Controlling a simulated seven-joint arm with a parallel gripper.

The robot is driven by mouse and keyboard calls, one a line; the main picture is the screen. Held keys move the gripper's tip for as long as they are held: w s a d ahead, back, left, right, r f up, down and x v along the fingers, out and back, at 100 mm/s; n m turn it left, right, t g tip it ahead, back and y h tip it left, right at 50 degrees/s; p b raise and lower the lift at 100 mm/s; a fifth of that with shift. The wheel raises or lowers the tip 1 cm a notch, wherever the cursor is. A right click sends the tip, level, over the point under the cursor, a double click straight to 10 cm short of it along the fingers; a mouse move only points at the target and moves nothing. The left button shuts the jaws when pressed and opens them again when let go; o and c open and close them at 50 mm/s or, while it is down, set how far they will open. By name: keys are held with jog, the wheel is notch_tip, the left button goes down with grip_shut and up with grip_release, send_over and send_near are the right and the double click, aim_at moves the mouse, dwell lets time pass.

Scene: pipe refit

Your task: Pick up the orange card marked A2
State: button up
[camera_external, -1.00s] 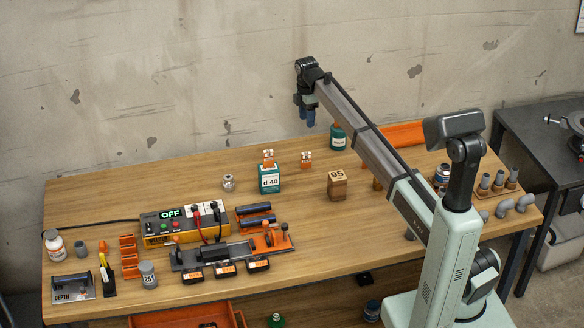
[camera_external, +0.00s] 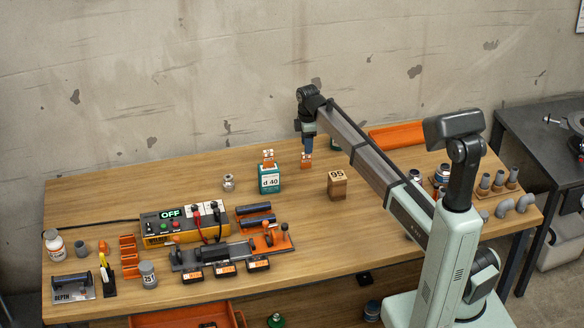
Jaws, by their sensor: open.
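A small orange-and-white card (camera_external: 306,163) stands on the wooden table toward the back, right of the green "d 40" box. Its marking is too small to read. A similar orange-and-white card (camera_external: 268,155) is at the top of the green "d 40" box (camera_external: 269,180); its marking cannot be read either. My gripper (camera_external: 307,152) points down at the card standing on the table, its fingers at the height of the card's upper part. It is open. The fingers partly hide the card's top, and I cannot tell whether they touch it.
A wooden block marked 95 (camera_external: 337,184) stands to the right. A green container (camera_external: 337,142) is partly hidden behind my arm. A small silver jar (camera_external: 228,182) is left of the green box. A yellow power unit (camera_external: 183,225) sits front left. The table between is clear.

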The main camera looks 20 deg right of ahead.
aim_at(306, 157)
jog(key=shift+w+f, duration=0.2)
jog(key=shift+f, duration=1.8)
jog(key=shift+w+f, duration=0.15)
jog(key=shift+f, duration=1.8)
grip_shut()
